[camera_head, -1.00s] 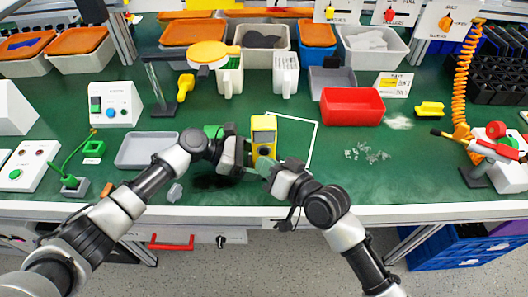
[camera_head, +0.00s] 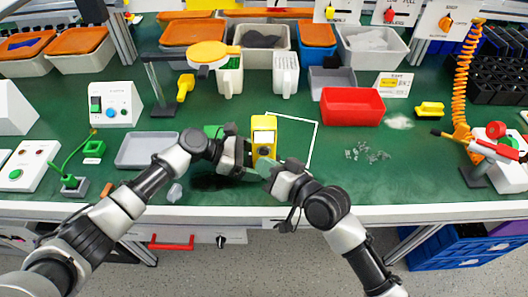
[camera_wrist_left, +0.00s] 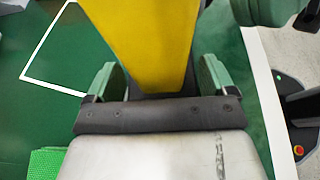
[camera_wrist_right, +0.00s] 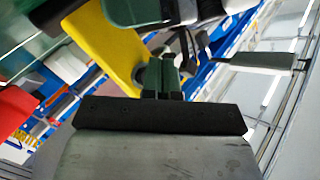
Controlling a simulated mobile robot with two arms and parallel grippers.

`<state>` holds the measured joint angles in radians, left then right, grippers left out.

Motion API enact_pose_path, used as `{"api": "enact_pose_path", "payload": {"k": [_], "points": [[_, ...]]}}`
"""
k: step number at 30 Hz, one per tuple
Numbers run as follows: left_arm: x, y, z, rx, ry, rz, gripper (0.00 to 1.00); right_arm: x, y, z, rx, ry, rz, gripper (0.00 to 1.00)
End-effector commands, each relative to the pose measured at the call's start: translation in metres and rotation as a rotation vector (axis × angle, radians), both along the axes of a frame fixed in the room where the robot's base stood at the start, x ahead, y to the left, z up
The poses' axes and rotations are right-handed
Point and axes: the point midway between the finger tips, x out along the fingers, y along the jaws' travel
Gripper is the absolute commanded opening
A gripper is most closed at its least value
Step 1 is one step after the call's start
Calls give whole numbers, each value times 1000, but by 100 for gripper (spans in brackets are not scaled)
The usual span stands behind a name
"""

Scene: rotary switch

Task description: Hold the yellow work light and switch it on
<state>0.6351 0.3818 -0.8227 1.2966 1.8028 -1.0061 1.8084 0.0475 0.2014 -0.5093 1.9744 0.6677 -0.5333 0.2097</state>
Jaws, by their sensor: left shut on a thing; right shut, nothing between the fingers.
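The yellow work light (camera_head: 272,125) stands upright with a pale panel and a dark round knob (camera_head: 264,152) on its front. Whether the panel glows is unclear. My left gripper (camera_head: 246,154) is shut on the light from the left; in the left wrist view its green fingers lie on both sides of the yellow body (camera_wrist_left: 150,40). My right gripper (camera_head: 266,167) is shut and empty, its tips just below and in front of the knob. In the right wrist view its closed fingers (camera_wrist_right: 162,70) are close to the yellow body (camera_wrist_right: 105,45); contact cannot be told.
A white outline (camera_head: 317,140) is marked on the green bench (camera_head: 225,120) behind the light. A grey tray (camera_head: 146,150) lies to the left, a red bin (camera_head: 352,106) behind to the right. Small clear pieces (camera_head: 368,153) lie right. The front right of the bench is clear.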

Motion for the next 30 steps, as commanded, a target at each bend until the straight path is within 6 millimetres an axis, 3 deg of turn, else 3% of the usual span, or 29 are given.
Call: {"api": "enact_pose_path", "payload": {"k": [19, 30], "points": [[0, 0, 0, 0, 0, 1, 60, -55, -1, -1, 0, 2, 1, 0], [0, 0, 0, 0, 0, 1, 60, -60, -1, 0, 0, 0, 0, 0]]}}
